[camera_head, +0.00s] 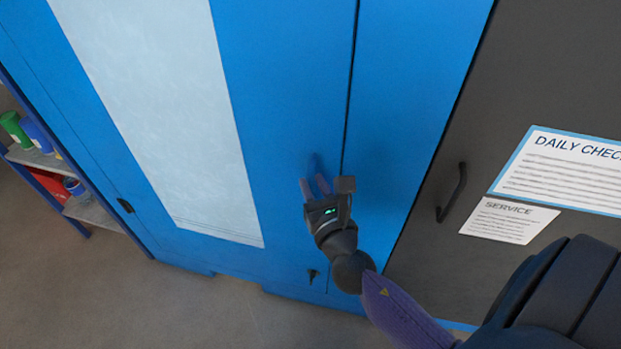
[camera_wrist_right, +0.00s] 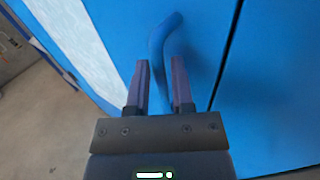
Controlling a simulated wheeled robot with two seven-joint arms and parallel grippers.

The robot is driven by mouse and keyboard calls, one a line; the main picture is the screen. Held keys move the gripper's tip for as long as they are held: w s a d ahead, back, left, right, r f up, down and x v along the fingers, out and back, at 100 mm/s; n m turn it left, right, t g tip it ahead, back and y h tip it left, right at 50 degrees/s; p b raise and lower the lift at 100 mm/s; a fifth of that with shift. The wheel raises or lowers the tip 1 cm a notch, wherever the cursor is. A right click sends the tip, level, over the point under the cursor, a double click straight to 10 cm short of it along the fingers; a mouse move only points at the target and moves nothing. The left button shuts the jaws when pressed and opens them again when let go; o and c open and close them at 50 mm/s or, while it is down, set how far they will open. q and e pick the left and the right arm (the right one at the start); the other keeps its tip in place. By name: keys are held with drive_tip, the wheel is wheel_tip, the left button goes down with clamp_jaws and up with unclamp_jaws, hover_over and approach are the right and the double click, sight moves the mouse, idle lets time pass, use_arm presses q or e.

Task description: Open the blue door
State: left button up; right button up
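The blue door (camera_head: 275,90) with a pale white panel (camera_head: 160,100) fills the left and middle of the head view. It looks shut, with a thin dark seam along its right edge. My right gripper (camera_head: 313,180) is in front of the door, just left of the seam. In the right wrist view a blue curved handle (camera_wrist_right: 160,38) stands out from the door. My right gripper's fingers (camera_wrist_right: 160,65) are apart, with the handle's lower part between or just beyond them; I cannot tell whether they touch it. My left gripper is not in view.
A dark grey door with a black handle (camera_head: 452,193) and paper notices (camera_head: 560,165) is at the right. A shelf (camera_head: 90,212) with bottles and a red box stands at the left. A small lock (camera_head: 312,275) is low on the blue door. The floor (camera_head: 200,310) in front is clear.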

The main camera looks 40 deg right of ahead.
drive_tip(key=shift+x, duration=0.8)
clamp_jaws()
idle(0.6)
drive_tip(key=shift+s+a+f, duration=0.1)
